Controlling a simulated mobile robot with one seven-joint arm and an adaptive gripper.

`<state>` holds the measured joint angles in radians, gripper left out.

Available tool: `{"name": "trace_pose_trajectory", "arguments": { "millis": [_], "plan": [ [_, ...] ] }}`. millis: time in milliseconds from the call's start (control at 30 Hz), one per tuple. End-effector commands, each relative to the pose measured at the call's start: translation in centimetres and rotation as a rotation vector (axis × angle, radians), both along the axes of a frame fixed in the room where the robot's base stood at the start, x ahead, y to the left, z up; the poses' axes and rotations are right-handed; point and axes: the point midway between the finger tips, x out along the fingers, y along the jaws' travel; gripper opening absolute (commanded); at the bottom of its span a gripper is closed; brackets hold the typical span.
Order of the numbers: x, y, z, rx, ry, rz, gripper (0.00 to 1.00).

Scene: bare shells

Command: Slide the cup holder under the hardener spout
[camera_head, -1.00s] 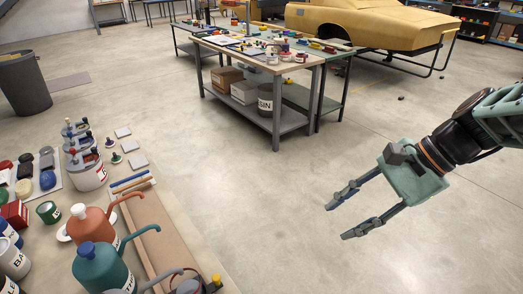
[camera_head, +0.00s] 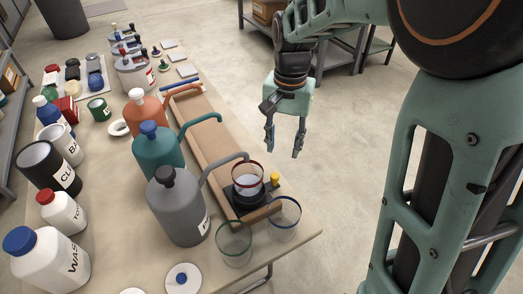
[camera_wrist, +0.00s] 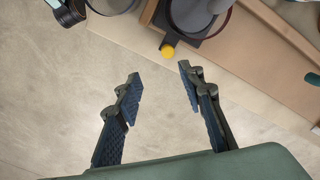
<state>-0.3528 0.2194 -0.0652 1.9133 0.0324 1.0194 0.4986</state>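The black cup holder (camera_head: 245,197) stands at the near end of a long wooden track (camera_head: 205,140). It carries a clear red-rimmed cup (camera_head: 247,179) and has a yellow knob (camera_head: 275,178) on its right side. The grey bottle's spout (camera_head: 225,163) reaches over the cup. Teal (camera_head: 158,155) and orange (camera_head: 145,112) spouted bottles stand farther along the track; I cannot read which is hardener. My gripper (camera_head: 284,151) is open and empty beyond the track's right side. In the wrist view, the knob (camera_wrist: 168,50) lies just ahead of my open fingertips (camera_wrist: 160,72), apart from them.
Two clear cups, one green-rimmed (camera_head: 234,245) and one blue-rimmed (camera_head: 284,220), stand close to the holder at the table's near corner. Several bottles and cans, including a white one (camera_head: 48,258), fill the left side. Bare floor (camera_head: 335,180) lies right of the table (camera_head: 300,245).

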Motion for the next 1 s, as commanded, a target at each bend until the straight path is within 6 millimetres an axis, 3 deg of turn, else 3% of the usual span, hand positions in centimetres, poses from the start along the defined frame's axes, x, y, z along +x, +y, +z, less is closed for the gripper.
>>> {"name": "trace_pose_trajectory", "arguments": {
  "millis": [267, 700, 1000],
  "plan": [
    [0.4, 0.9, -2.0, -0.011, -0.012, 0.037, 0.36],
    [0.4, 0.9, -9.8, -0.011, -0.011, 0.036, 0.36],
    [0.4, 0.9, -11.7, -0.01, -0.013, 0.036, 0.36]
  ]
}}
